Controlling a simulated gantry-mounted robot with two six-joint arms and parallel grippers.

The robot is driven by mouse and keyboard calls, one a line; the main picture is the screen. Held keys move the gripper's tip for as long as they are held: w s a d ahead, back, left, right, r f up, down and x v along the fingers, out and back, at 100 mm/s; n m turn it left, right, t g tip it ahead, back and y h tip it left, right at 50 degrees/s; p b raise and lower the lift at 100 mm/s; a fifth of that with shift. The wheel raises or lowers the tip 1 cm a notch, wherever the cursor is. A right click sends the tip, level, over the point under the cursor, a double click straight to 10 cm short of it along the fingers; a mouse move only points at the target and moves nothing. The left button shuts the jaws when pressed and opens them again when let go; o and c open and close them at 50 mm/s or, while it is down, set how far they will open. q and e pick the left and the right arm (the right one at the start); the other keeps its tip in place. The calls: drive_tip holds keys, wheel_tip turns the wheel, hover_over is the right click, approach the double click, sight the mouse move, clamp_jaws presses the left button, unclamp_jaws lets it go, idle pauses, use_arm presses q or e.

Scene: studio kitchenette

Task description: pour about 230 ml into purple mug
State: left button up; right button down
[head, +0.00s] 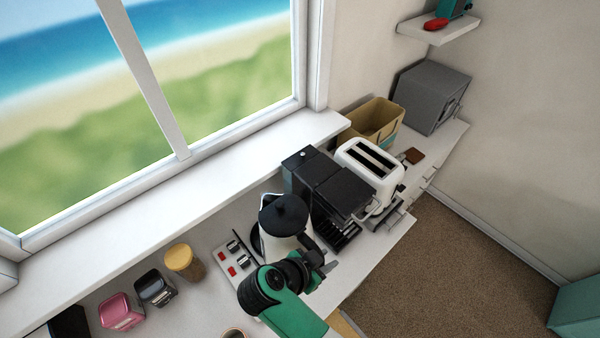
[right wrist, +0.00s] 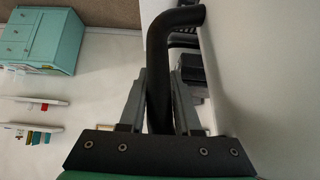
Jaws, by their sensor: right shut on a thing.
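A white kettle (head: 281,243) with a black lid stands upright at the counter's middle, in front of the window sill. My right gripper (head: 322,262) is at the kettle's right side, shut on its black handle. In the right wrist view the black kettle handle (right wrist: 158,75) runs between the two fingers (right wrist: 158,105), with the pale kettle body at the right. I cannot tell whether the kettle touches the surface under it. No clearly purple mug shows; a round rim (head: 233,334) is cut off at the bottom edge. My left gripper is out of view.
A black coffee machine (head: 327,182) stands close behind and right of the kettle, then a white toaster (head: 368,168). A panel with red switches (head: 232,256), a yellow-lidded jar (head: 184,262), a black container (head: 155,288) and a pink container (head: 120,312) stand left.

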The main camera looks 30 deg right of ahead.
drive_tip(key=shift+r, duration=0.1)
drive_tip(key=s+d+f+n+t+y, duration=0.1)
drive_tip(key=s+d+f+n+t, duration=0.1)
drive_tip(key=s, duration=0.4)
wheel_tip(320, 180, down, 2)
drive_tip(key=n+t, duration=0.1)
drive_tip(key=n, duration=0.1)
drive_tip(key=shift+s+f+n+y, duration=0.15)
drive_tip(key=shift+n+y, duration=0.25)
idle(0.3)
